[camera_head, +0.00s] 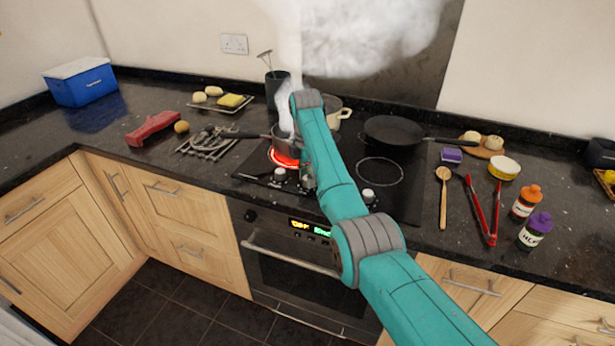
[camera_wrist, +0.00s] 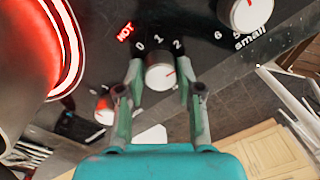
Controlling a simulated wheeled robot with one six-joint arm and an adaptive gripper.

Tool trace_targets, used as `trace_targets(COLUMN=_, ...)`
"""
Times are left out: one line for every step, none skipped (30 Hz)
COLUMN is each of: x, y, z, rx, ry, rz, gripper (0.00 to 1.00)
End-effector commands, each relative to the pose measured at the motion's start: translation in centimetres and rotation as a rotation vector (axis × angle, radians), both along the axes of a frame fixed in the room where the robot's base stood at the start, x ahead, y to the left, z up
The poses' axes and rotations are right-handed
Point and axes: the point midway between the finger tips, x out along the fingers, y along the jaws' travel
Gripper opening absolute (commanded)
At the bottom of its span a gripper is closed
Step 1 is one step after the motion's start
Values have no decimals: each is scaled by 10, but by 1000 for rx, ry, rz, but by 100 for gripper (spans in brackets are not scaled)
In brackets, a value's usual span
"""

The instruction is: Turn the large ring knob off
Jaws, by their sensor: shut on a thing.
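In the wrist view my gripper (camera_wrist: 160,78) is shut on a white round knob (camera_wrist: 158,77), one finger on each side. Another white knob (camera_wrist: 250,12), printed "small", is at the upper right. A third knob (camera_wrist: 104,108) with a red mark is at the lower left. A ring (camera_wrist: 62,45) glows red at the left, and "HOT" is lit. In the head view the glowing ring (camera_head: 282,159) is under a pot.
Thick steam rises from the pot (camera_head: 287,140) beside my arm. A frying pan (camera_head: 392,130) sits on the right of the hob. Red tongs (camera_head: 486,217), a wooden spoon (camera_head: 443,190) and bottles lie or stand to the right. The oven (camera_head: 297,270) is below.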

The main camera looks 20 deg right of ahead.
Motion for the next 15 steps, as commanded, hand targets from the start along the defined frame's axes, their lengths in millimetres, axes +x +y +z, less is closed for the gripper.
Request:
trace_targets(x=0, y=0, z=-1, rx=0, ry=1, rz=41, gripper=1)
trace_targets(x=0, y=0, z=-1, rx=-1, ry=1, rz=70, gripper=1)
trace_targets(x=0, y=0, z=-1, rx=0, ry=1, rz=108, gripper=1)
trace_targets(x=0, y=0, z=-1, rx=0, ry=0, rz=136, gripper=1)
trace_targets(x=0, y=0, z=-1, rx=0, ry=0, rz=164, gripper=1)
trace_targets(x=0, y=0, z=-1, rx=0, ry=0, rz=203, gripper=1)
trace_targets(x=0, y=0, z=-1, rx=-1, ry=0, rz=231, gripper=1)
trace_targets(x=0, y=0, z=-1, rx=0, ry=0, rz=259, gripper=1)
trace_targets(x=0, y=0, z=-1, rx=-1, ry=0, rz=298, gripper=1)
trace_targets(x=0, y=0, z=-1, rx=-1, ry=0, rz=326, gripper=1)
trace_targets(x=0, y=0, z=-1, rx=-1, ry=0, rz=354, gripper=1)
trace_targets(x=0, y=0, z=-1, rx=-1, ry=0, rz=393, gripper=1)
trace_targets(x=0, y=0, z=-1, rx=-1, ry=0, rz=422, gripper=1)
trace_targets(x=0, y=0, z=-1, rx=-1, ry=0, rz=450, gripper=1)
trace_targets(x=-1, y=0, z=-1, rx=0, ry=0, rz=488, gripper=1)
